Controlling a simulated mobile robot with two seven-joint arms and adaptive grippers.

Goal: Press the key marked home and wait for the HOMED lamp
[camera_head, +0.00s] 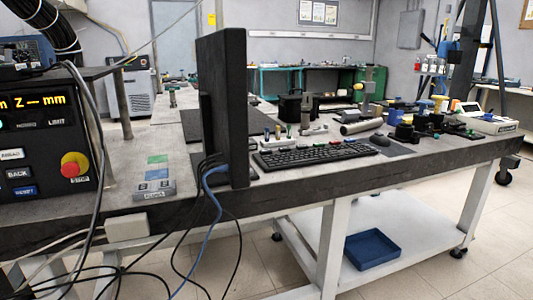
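A black control box (80,130) stands at the left edge, cut off by the frame. Its amber display (32,103) reads "m Z --- mm". Below it is a row of lamp labels; one at the right reads LIMIT (57,122), and a dim one (27,124) beside it is too small to read surely. A green light shows at the far left edge. A white key (11,155), a BACK key (18,173) and a blue key (24,191) sit lower down. I cannot make out a key marked home. Neither of my grippers is in view.
A red stop knob (73,165) on a yellow base sits on the box's right side. Loose cables hang in front of the box. A dark upright monitor (222,110), a keyboard (315,154) and several tools stand on the grey bench to the right. A blue tray (372,248) lies below.

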